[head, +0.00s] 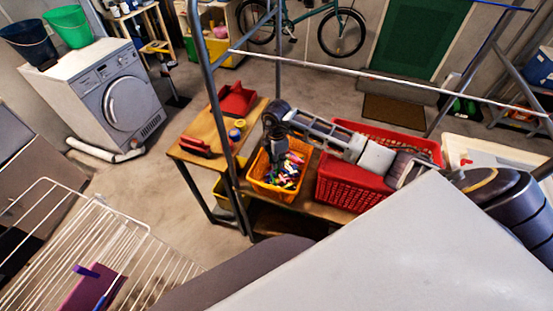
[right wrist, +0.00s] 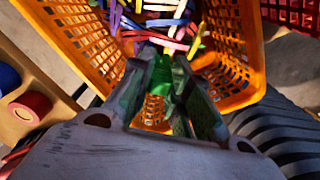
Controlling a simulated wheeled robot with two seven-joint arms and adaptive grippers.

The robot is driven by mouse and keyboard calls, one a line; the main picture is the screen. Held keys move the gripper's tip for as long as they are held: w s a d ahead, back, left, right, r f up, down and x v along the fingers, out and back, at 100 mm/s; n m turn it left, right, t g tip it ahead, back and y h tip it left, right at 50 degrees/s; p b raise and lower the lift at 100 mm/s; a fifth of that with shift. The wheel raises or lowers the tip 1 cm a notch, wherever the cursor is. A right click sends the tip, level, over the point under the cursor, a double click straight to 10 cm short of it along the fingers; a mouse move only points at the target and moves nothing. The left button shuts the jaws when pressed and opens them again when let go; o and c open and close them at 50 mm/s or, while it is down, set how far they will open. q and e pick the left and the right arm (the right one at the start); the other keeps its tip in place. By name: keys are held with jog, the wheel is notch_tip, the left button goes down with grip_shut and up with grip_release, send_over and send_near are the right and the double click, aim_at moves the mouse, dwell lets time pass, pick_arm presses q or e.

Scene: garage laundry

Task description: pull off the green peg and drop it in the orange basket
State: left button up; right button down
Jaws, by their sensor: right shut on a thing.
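My right gripper (right wrist: 163,82) is shut on the green peg (right wrist: 160,75), which shows between its fingertips in the right wrist view. The orange basket (right wrist: 242,45) is around and beyond the fingertips there, with several coloured pegs inside. In the head view the orange basket (head: 262,185) stands on the wooden bench, and my right gripper (head: 277,158) points down at it. The green peg cannot be made out in the head view. How far the peg is above the heaped pegs is hard to tell. My left gripper is not in view.
A red basket (head: 340,190) stands right of the orange one on the bench (head: 190,150). A red tray (head: 238,99) and tape rolls lie to the left. Grey frame posts (head: 207,80) rise close by. A wire drying rack (head: 125,235) stands at lower left.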

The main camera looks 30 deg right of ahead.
jog(key=shift+f+b, duration=0.8)
jog(key=shift+f, duration=0.45)
jog(key=c, duration=1.3)
grip_release()
jog(key=shift+o, duration=0.2)
jog(key=shift+w+r, duration=0.1)
jog(key=shift+r, duration=5.9)
